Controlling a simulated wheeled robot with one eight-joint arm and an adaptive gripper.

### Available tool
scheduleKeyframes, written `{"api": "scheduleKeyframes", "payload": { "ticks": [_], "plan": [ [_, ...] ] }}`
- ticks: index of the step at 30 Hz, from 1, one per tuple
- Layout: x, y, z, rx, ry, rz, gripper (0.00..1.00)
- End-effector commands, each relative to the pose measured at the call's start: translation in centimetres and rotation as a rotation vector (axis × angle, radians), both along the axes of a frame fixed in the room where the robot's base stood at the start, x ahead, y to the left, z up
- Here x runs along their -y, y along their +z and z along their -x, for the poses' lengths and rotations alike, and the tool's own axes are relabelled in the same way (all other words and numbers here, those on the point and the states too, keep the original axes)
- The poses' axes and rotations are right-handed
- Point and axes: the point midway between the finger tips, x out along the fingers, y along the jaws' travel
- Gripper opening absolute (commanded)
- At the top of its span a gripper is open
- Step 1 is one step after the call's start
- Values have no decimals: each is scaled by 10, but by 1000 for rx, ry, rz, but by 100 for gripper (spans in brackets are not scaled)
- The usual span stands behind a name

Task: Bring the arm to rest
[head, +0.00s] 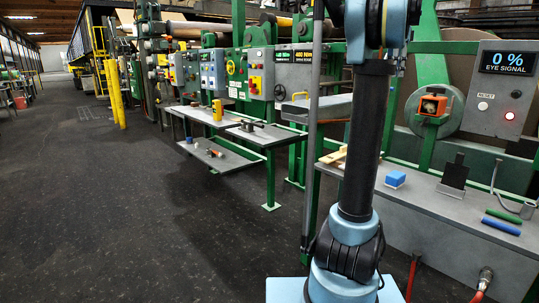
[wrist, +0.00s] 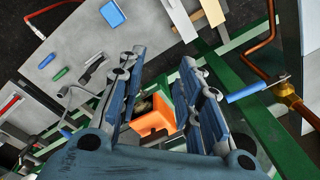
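My arm (head: 367,140) stands upright in the right half of the head view, with its upper end cut off by the top edge. My gripper does not show there. In the wrist view my gripper (wrist: 162,58) has its two fingers spread well apart. No object is clasped between them. An orange housing (wrist: 155,118) shows in the gap beyond the fingers; its distance is hard to judge. An orange-framed sensor (head: 433,104) is on the machine right of my arm in the head view.
A grey bench (head: 420,197) at the right holds a blue block (head: 395,179), a dark upright plate (head: 455,172), and green (head: 504,216) and blue (head: 501,226) rods. A control box (head: 502,90) reads 0 %. Shelves (head: 265,135) stand further off. Open dark floor (head: 100,210) lies left.

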Motion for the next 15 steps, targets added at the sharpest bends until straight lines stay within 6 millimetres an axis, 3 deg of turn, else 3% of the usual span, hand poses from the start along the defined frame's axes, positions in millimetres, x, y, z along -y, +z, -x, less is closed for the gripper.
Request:
{"api": "scheduleKeyframes", "payload": {
  "ticks": [3, 15],
  "plan": [
    [-36, -23, 15, 5, 141, 10, 32],
    [-138, -122, 83, 28, 615, 53, 32]
  ]
}}
